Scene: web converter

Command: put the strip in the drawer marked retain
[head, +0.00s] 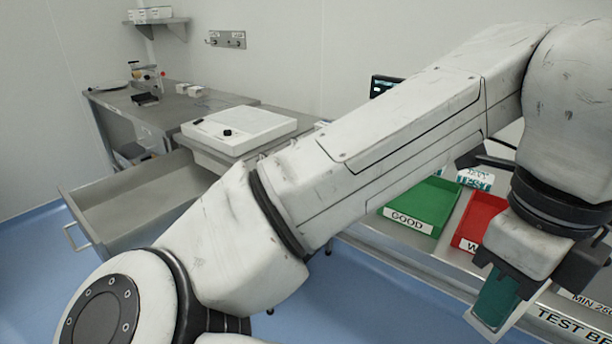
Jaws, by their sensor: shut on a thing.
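My gripper (503,272) is at the right of the head view, pointing down. It is shut on a teal strip (497,298) with a pale edge, which hangs tilted below the jaws, in front of the bench edge. A grey metal drawer (140,207) stands pulled out under the steel table at the left. Its visible inside looks empty, and its handle (76,238) faces left. No marking on this drawer can be read, so I cannot tell whether it is the retain one. My gripper is far to the right of it.
My arm crosses the middle and hides part of the room. A green bin (437,195) marked GOOD and a red bin (468,238) stand on the bench at the right. A white device (262,122) sits on the steel table. Blue floor (30,270) is clear at the left.

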